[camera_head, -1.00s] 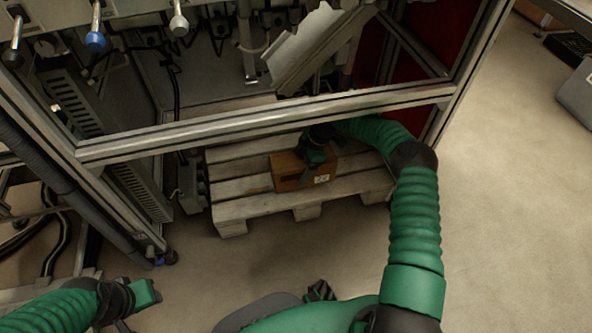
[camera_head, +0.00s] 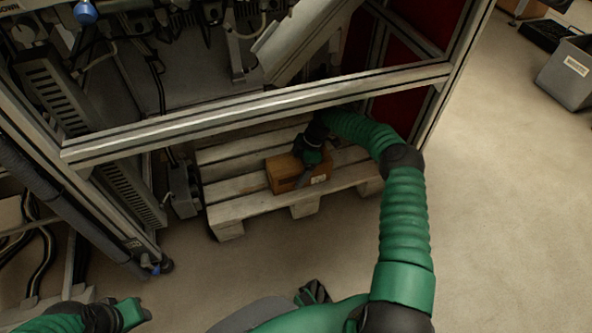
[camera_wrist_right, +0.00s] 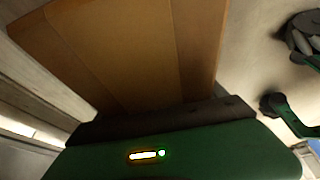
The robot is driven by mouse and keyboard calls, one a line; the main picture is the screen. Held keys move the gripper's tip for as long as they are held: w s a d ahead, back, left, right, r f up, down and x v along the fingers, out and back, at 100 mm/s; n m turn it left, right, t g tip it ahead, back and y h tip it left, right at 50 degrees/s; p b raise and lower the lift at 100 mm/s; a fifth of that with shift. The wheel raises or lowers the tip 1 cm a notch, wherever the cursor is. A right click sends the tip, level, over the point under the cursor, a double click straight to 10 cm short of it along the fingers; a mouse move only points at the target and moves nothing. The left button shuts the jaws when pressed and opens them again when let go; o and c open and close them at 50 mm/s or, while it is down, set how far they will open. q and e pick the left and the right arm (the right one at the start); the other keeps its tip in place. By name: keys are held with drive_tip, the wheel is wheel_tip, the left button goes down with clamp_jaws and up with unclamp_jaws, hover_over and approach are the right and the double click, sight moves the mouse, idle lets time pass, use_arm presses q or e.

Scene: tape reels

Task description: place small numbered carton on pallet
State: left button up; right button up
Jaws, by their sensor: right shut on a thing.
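The small brown carton (camera_head: 288,176), with a white label on its front side, is at the pallet's front part in the head view. The wooden pallet (camera_head: 225,211) lies on the floor under the machine frame. My right gripper (camera_head: 308,165) is over the carton and shut on it. In the right wrist view the carton (camera_wrist_right: 140,50) fills the upper middle, close against the gripper body. Whether the carton's underside touches the pallet cannot be told. My left gripper (camera_head: 136,314) is at the lower left, away from the pallet; its finger gap is not clear.
A metal frame bar (camera_head: 260,110) crosses above the pallet, and my right arm reaches in beneath it. A frame post (camera_head: 440,110) stands to the right. A grey bin (camera_head: 566,75) is at the far right. The floor in front of the pallet is clear.

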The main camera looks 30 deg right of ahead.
drive_tip(key=o, duration=1.6)
drive_tip(key=shift+d+f, duration=0.1)
drive_tip(key=shift+c, duration=0.2)
drive_tip(key=o, duration=0.4)
drive_tip(key=shift+d, duration=0.15)
drive_tip(key=shift+r, duration=0.2)
drive_tip(key=p+v, duration=0.1)
drive_tip(key=v, duration=0.1)
drive_tip(key=p+v, duration=0.3)
drive_tip(key=v, duration=0.1)
drive_tip(key=shift+w+a, duration=0.1)
drive_tip(key=shift+a, duration=0.2)
drive_tip(key=s+d+b, duration=0.1)
drive_tip(key=d, duration=0.3)
drive_tip(key=s+d+b, duration=0.1)
drive_tip(key=d+b, duration=0.1)
drive_tip(key=d, duration=0.1)
drive_tip(key=s+d+b, duration=0.1)
drive_tip(key=d, duration=0.3)
drive_tip(key=shift+d, duration=0.4)
drive_tip(key=shift+f, duration=0.1)
